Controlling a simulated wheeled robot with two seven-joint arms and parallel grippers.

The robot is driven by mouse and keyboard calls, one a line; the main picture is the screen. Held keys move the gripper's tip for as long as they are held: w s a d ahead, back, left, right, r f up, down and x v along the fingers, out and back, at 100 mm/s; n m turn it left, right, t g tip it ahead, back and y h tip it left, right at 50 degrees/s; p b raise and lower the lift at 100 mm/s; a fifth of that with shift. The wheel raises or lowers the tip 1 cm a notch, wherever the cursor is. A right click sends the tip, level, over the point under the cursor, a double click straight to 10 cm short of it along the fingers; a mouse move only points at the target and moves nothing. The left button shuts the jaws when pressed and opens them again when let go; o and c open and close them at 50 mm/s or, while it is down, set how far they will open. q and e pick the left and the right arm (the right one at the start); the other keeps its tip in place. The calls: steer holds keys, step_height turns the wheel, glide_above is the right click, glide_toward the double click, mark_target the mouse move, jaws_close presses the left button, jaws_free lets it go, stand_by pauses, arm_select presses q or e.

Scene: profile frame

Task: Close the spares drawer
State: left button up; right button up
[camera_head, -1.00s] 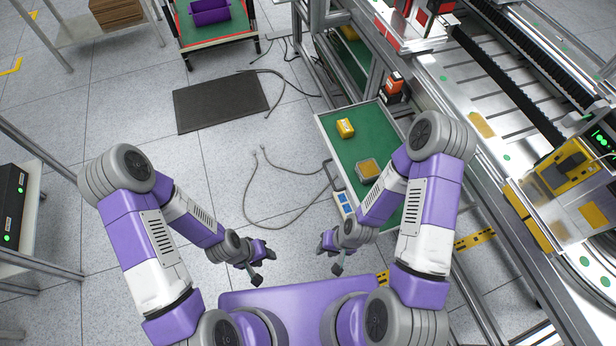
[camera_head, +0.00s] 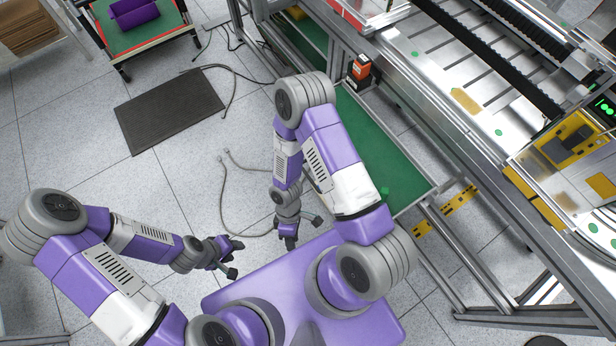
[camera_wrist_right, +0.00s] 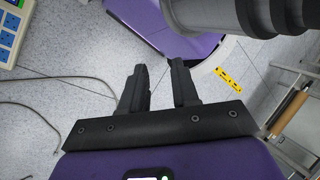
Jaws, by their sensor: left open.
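The spares drawer (camera_head: 382,140), a tray with a green floor and pale metal rim, stands pulled out from the machine frame in the head view. My right arm covers its near left part, including the front and handle, and whatever lies there. My right gripper (camera_head: 289,240) hangs to the left of the drawer, apart from it. In the right wrist view its two fingers (camera_wrist_right: 158,75) are spread with nothing between them. My left gripper (camera_head: 237,246) is open and empty over the floor, further left.
An orange-and-black device (camera_head: 360,70) sits on the frame behind the drawer. Cables (camera_head: 225,190) and a dark mat (camera_head: 168,107) lie on the floor to the left. A panel with blue squares (camera_wrist_right: 12,35) shows in the right wrist view. A green-topped cart (camera_head: 145,35) stands at the back.

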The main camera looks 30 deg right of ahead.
steer(key=d+f+n+g+h+b, duration=0.2)
steer(key=d+f+n+h, duration=0.3)
steer(key=n, duration=0.5)
steer(key=n+t+h+b, duration=0.3)
steer(key=n+t+h, duration=0.5)
steer(key=n+h, duration=0.7)
glide_toward(310, 179)
steer(key=d+n+y, duration=0.2)
steer(key=d, duration=0.3)
steer(key=d+b, duration=0.1)
steer(key=d, duration=0.4)
steer(key=shift+w+d+f+b, duration=0.1)
steer(key=shift+w+f+b, duration=0.25)
steer(key=shift+f+b, duration=0.05)
jaws_close()
